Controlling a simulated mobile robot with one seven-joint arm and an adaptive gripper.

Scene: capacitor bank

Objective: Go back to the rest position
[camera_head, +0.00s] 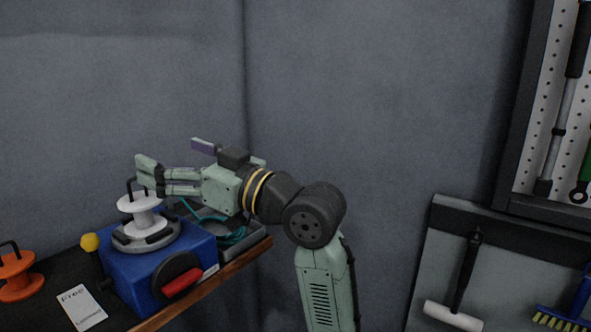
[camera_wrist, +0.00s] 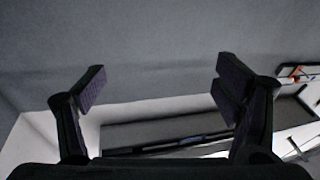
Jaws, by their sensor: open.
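My gripper (camera_head: 150,176) is at the left in the head view, at the end of my bent arm. It points left, level with the top of a white spool-shaped piece (camera_head: 143,220) with a black loop handle, which sits on a blue box (camera_head: 135,275). Whether the fingers touch the handle cannot be told from this angle. In the wrist view my gripper (camera_wrist: 160,85) has its two fingers wide apart with nothing between them; the grey wall shows behind.
The blue box stands on a dark bench with a wooden edge (camera_head: 215,279). An orange spool (camera_head: 16,274), a white card (camera_head: 82,307) and a grey tray (camera_head: 252,238) are near it. Tool panels (camera_head: 545,90) hang at right. Space between is clear.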

